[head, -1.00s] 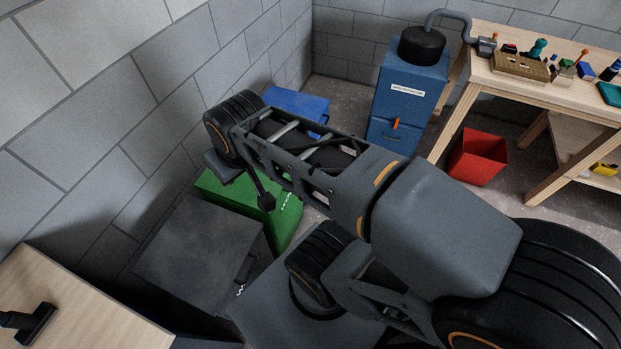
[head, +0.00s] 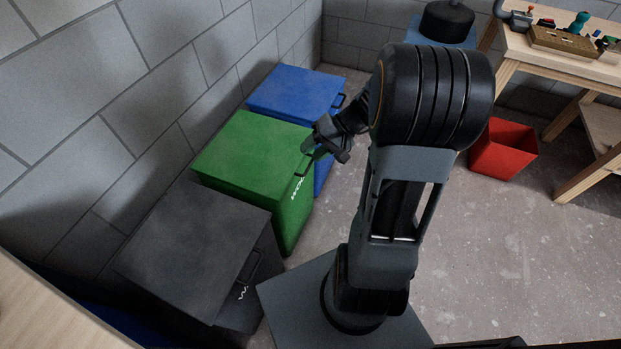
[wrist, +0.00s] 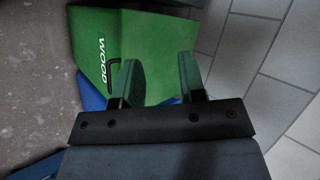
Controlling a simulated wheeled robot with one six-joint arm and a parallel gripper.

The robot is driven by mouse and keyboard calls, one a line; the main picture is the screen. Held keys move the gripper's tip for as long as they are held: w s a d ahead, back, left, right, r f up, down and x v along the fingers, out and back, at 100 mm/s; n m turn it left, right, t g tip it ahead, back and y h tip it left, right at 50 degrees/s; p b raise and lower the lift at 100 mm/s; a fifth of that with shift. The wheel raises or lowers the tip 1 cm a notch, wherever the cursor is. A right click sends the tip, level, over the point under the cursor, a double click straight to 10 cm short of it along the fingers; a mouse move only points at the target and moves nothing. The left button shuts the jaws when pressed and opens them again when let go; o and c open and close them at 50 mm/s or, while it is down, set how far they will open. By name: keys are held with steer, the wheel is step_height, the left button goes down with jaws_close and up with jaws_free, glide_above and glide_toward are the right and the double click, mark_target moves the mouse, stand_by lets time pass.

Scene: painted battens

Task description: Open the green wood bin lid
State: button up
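The green wood bin (head: 292,218) stands between a blue and a dark bin, and its flat green lid (head: 252,152) is down. A dark handle (head: 307,163) sits at the lid's front edge, above white lettering. My gripper (head: 328,143) is close to that handle, at the lid's front right corner.
A blue bin (head: 297,90) stands behind and a dark bin (head: 195,250) in front, both closed, along the grey block wall (head: 150,110). A red open container (head: 503,150) and a wooden workbench (head: 565,60) are at the right. The floor (head: 470,240) between is clear.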

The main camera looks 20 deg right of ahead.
steer(key=w+d+f+m+t+y+b, duration=0.1)
steer(key=d+f+t+b, duration=0.15)
steer(key=f, duration=0.25)
steer(key=w+d+f+m+t+y+b, duration=0.1)
steer(key=w+d+f+b, duration=0.15)
steer(key=f, duration=0.35)
steer(key=m+t+b, duration=0.3)
steer(key=t+b, duration=0.2)
steer(key=t, duration=0.1)
glide_toward(310, 163)
steer(key=shift+m+g, duration=0.25)
steer(key=shift+m, duration=0.05)
steer(key=x, duration=1)
steer(key=shift+w+f+b, duration=0.15)
steer(key=shift+f+b, duration=0.05)
steer(key=shift+b, duration=0.1)
steer(key=shift+c, duration=0.3)
steer(key=shift+d, duration=0.1)
jaws_close()
steer(key=shift+r, duration=0.1)
